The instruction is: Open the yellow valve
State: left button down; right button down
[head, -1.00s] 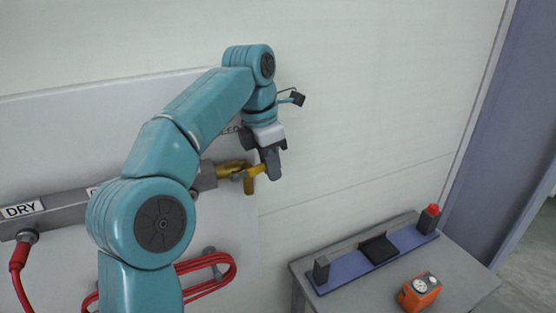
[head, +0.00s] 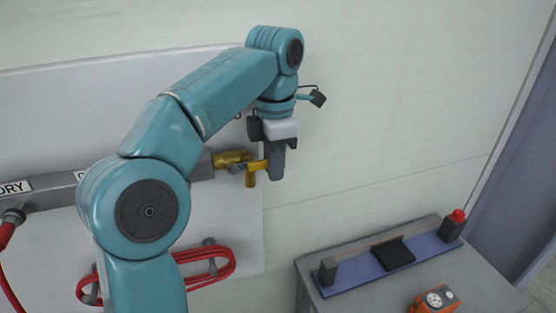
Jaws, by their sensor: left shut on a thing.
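The yellow valve (head: 233,159) sits at the right end of a grey manifold bar on the wall panel. Its yellow handle (head: 252,167) reaches right into my left gripper, and a part of it hangs down. My left gripper (head: 276,172) points down and is shut on the handle's right end. The fingers hide that end. My left arm covers part of the manifold to the left of the valve. My right gripper is not in view.
The manifold (head: 62,194) carries a "DRY" label and a red hose (head: 6,236) at left. A coiled red hose (head: 222,264) hangs below. At lower right, a grey table (head: 470,280) bears a blue-based fixture (head: 350,282) with a red button, and an orange gauge box (head: 436,299). The wall right of the gripper is clear.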

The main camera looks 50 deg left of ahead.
pick_arm(q)
jog(key=shift+w+f, duration=0.1)
jog(key=c, duration=1.2)
grip_release()
notch_tip(320, 180, up, 7)
jog(key=p, duration=0.3)
jog(key=shift+w+d, duration=0.1)
jog(key=shift+w, duration=0.05)
jog(key=shift+r, duration=0.3)
jog(key=shift+f, duration=0.1)
